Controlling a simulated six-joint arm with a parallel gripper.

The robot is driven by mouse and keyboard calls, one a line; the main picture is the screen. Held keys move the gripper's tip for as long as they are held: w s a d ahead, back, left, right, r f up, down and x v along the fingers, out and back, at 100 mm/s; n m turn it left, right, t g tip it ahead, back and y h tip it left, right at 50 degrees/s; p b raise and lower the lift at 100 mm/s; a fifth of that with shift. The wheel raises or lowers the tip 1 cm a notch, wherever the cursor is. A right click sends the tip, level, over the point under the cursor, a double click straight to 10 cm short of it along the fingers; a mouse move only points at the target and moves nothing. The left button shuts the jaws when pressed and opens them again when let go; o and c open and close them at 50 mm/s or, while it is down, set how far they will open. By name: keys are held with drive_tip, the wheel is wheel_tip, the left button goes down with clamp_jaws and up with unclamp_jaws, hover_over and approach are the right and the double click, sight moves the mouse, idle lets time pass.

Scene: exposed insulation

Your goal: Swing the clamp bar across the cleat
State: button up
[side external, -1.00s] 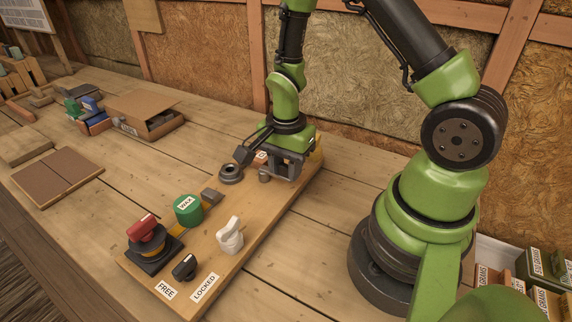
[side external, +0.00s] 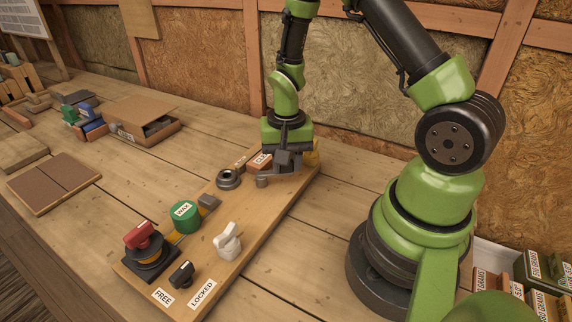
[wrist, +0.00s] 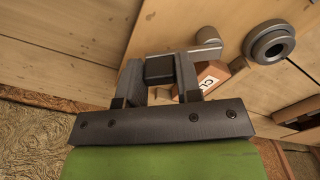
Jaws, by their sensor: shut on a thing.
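The cleat (side external: 259,162) is a reddish-brown block with a white label on the wooden board. It also shows in the wrist view (wrist: 212,76), beside my right-hand finger and partly hidden by it. The clamp bar (side external: 268,178) is grey with a rounded end, and it lies on the near side of the cleat. In the wrist view the bar (wrist: 195,52) runs from its rounded end towards my fingers. My gripper (side external: 286,163) is low over the board's far end. In the wrist view my gripper (wrist: 160,70) is shut on a dark square part of the bar.
A grey ring (side external: 228,179) stands on the board left of the cleat. Nearer are a green WAX tin (side external: 186,217), a white knob (side external: 227,241), a red-topped switch (side external: 143,241) and a black knob (side external: 181,274).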

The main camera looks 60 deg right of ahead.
sight(267, 161)
drive_tip(key=n, duration=0.1)
drive_tip(key=w+d+n, duration=0.1)
drive_tip(key=n, duration=0.1)
drive_tip(key=shift+w+d+n, duration=0.15)
drive_tip(key=shift+n, duration=0.15)
drive_tip(key=n, duration=0.1)
drive_tip(key=w+n, duration=0.1)
drive_tip(key=n, duration=0.1)
drive_tip(key=shift+w+d+n, duration=0.25)
drive_tip(key=shift+d+n, duration=0.05)
drive_tip(key=shift+d, duration=0.05)
drive_tip(key=w+n, duration=0.1)
drive_tip(key=n, duration=0.2)
drive_tip(key=shift+w+d+n, duration=0.1)
drive_tip(key=shift+w+n, duration=0.2)
drive_tip(key=shift+w, duration=0.05)
drive_tip(key=shift+w+n, duration=0.4)
drive_tip(key=shift+n, duration=0.55)
drive_tip(key=shift+w+n, duration=0.4)
drive_tip(key=shift+n, duration=0.55)
drive_tip(key=shift+a, duration=0.2)
drive_tip(key=o, duration=0.9)
wheel_tip(267, 161, up, 10)
